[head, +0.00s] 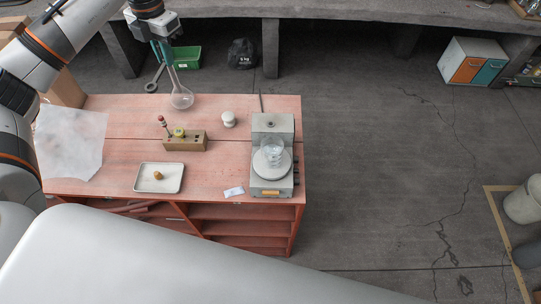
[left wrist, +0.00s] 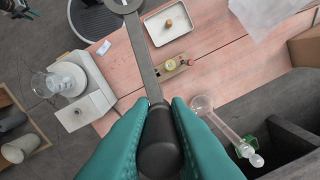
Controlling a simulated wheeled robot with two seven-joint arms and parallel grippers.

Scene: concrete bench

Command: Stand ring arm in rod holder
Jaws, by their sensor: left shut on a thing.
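My left gripper (head: 160,48), with teal fingers, is raised over the far left edge of the red bench. It is shut on the dark handle of the ring arm (head: 151,86). In the left wrist view the fingers (left wrist: 160,115) grip that handle, and the grey bar of the ring arm (left wrist: 142,55) runs up to a ring at the top edge. The rod holder (head: 193,143) is a tan block on the bench, with a red-tipped rod and a yellow-topped piece at it. It also shows in the left wrist view (left wrist: 184,63), apart from the ring arm.
A glass flask (head: 181,98) stands close to the gripper. A white knob-like piece (head: 229,119), a tray (head: 138,187) with a small brown piece and a grey device (head: 262,128) bearing glassware are on the bench. A dark mechanism (left wrist: 16,8), perhaps my right gripper, is at the wrist view's corner.

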